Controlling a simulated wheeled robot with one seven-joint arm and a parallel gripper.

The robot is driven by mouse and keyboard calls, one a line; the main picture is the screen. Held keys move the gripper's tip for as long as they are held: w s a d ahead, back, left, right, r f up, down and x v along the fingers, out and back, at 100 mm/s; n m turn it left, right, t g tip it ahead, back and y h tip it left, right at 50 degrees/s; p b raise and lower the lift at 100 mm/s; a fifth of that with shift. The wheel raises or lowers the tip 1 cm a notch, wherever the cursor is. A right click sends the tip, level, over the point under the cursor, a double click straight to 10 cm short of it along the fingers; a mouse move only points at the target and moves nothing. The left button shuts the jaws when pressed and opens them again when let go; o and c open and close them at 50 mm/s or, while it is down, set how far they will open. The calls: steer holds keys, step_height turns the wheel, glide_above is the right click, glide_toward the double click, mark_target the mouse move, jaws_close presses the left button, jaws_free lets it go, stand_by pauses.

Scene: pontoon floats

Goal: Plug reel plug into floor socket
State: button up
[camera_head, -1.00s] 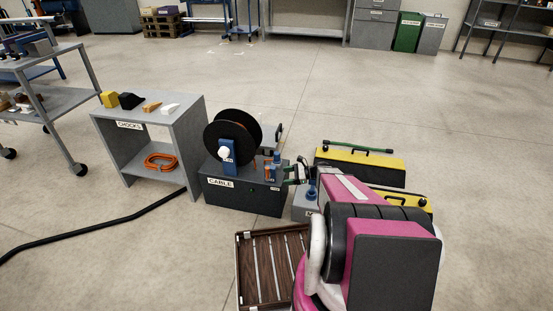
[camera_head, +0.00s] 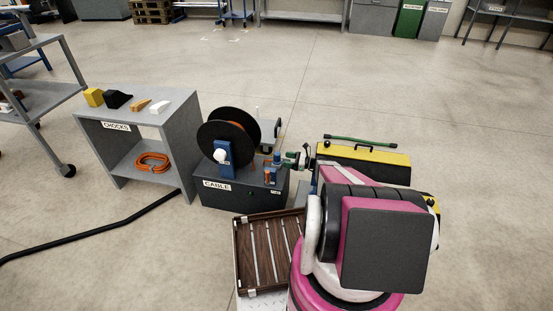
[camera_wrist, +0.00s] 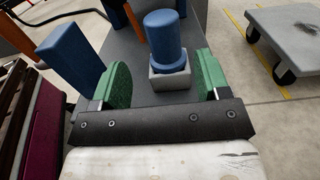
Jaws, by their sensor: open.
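A blue cylindrical plug (camera_wrist: 165,38) stands upright in a small grey holder (camera_wrist: 170,78) on top of the dark CABLE box (camera_head: 232,194). In the head view the plug (camera_head: 277,159) is at the box's right end, beside the cable reel (camera_head: 228,138). My gripper (camera_head: 291,159) is at that end. In the wrist view its green finger pads (camera_wrist: 164,80) are apart, one on each side of the plug and holder, with gaps showing. Nothing is held. I cannot make out the floor socket; my arm covers the floor to the right of the box.
A slatted wooden tray (camera_head: 268,252) lies in front of the box. A CHOCKS shelf (camera_head: 150,128) stands left, with a black hose (camera_head: 90,235) on the floor. A yellow-topped case (camera_head: 365,156) is behind my arm. A grey wheeled platform (camera_wrist: 291,32) shows in the wrist view.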

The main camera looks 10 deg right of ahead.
mark_target(278, 157)
steer(key=x, duration=0.5)
steer(key=shift+w+a+r, duration=0.1)
steer(key=shift+w+a, duration=0.15)
steer(key=shift+w, duration=0.2)
steer(key=shift+c, duration=0.3)
steer(key=c, duration=1)
